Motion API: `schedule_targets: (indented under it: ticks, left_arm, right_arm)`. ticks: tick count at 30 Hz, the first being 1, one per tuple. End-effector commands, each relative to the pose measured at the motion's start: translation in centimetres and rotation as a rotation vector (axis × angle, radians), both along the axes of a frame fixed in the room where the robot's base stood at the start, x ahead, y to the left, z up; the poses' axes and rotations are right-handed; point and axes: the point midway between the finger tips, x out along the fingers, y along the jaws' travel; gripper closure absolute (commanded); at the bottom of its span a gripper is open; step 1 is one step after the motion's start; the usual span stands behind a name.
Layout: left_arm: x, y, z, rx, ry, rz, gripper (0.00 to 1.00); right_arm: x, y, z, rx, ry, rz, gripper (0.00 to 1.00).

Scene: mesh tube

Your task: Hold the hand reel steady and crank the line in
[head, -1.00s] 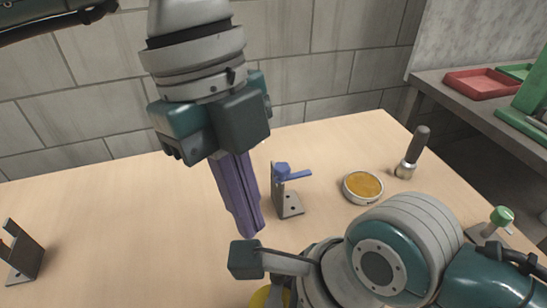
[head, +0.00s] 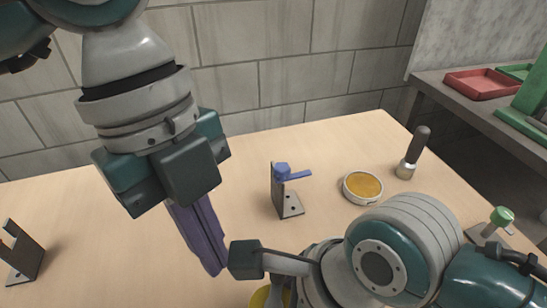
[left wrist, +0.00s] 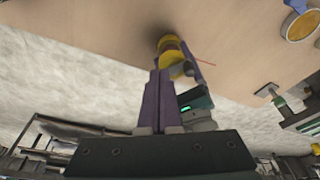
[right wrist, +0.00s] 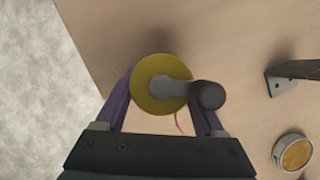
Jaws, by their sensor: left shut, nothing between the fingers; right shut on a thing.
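The hand reel is a yellow spool (right wrist: 146,92) with a grey crank arm (right wrist: 172,90) and a dark round knob (right wrist: 208,96). A thin red line (right wrist: 178,123) hangs from it in the right wrist view. My right gripper (right wrist: 162,82) is shut on the reel. In the head view only a yellow sliver of the reel (head: 259,298) shows at the bottom edge, partly behind my right arm. My left gripper (head: 214,268) is shut and empty, with its purple fingers pointing down, above and left of the reel. The left wrist view shows the reel (left wrist: 170,45) just beyond the left fingertips.
A metal bracket with a blue lever (head: 283,172) stands mid-table. Right of it are a round orange-topped tin (head: 362,187) and a dark-handled tool (head: 412,153). Another bracket (head: 27,255) stands at the left. A red tray (head: 481,84) lies on the side bench.

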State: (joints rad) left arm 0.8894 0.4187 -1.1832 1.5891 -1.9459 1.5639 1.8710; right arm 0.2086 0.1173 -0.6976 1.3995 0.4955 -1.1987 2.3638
Motion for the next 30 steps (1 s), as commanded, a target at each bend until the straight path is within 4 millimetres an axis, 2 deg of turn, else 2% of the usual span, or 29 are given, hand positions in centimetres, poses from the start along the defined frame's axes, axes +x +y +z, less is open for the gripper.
schedule_targets:
  ticks: [3, 10, 30]
  left_arm:
    - [-0.1, 0.0, -1.7, 0.001, 0.004, 0.001, 1.00]
    - [0.0, 0.0, -3.7, 0.000, 0.002, 0.001, 1.00]
    - [0.0, -0.2, -4.1, 0.000, 0.000, -0.001, 1.00]
  right_arm:
    - [0.0, 0.0, 0.0, 0.000, 0.000, 0.000, 0.93]
    - [0.0, 0.0, 0.0, 0.000, 0.000, 0.000, 0.93]
    - [0.0, 0.0, 0.0, 0.000, 0.000, 0.000, 0.93]
